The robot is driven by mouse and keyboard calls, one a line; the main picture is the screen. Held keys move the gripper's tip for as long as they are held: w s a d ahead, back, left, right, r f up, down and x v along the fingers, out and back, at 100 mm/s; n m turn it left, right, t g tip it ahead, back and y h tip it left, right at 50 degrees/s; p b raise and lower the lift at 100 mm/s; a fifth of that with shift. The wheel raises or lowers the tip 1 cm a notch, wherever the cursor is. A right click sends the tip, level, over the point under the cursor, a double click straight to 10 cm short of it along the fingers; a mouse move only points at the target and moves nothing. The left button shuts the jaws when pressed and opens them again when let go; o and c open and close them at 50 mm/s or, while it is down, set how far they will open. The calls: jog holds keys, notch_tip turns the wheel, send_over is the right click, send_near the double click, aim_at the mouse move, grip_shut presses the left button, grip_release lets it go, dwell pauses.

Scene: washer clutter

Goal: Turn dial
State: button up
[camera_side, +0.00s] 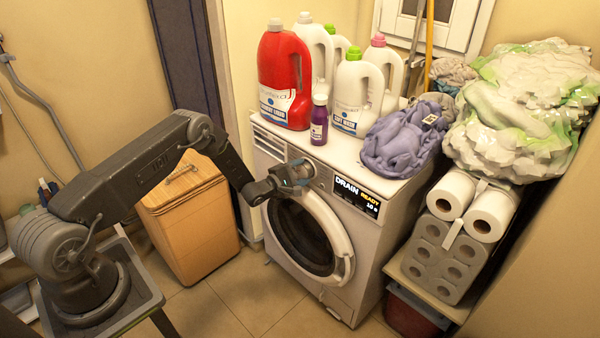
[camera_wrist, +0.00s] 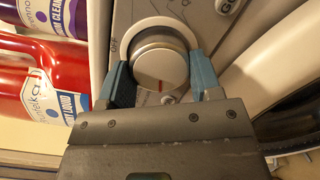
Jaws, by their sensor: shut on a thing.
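The dial (camera_wrist: 160,62) is a round silver knob with a red mark, on the washer's front panel; lettering that seems to read "OFF" is beside it. My gripper (camera_wrist: 160,82) has its two blue-grey fingers on either side of the dial, shut on it. In the side view my gripper (camera_side: 296,176) is at the upper front of the white washer (camera_side: 352,232), and it largely hides the dial there. The washer's display (camera_side: 357,194) reads "DRAIN READY" with a smaller line under it. The round door (camera_side: 345,268) below is shut.
On the washer top stand a red detergent bottle (camera_side: 284,75), a small purple bottle (camera_side: 319,120), several white bottles and a purple cloth heap (camera_side: 400,140). A wooden hamper (camera_side: 196,225) stands left of the washer. Paper rolls (camera_side: 453,193) are on a shelf at right.

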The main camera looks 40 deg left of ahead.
jog(key=o, duration=0.9)
jog(key=s, duration=0.4)
jog(key=s+a, duration=0.1)
jog(key=s, duration=0.8)
jog(key=shift+s+a, duration=0.3)
jog(key=shift+s, duration=0.05)
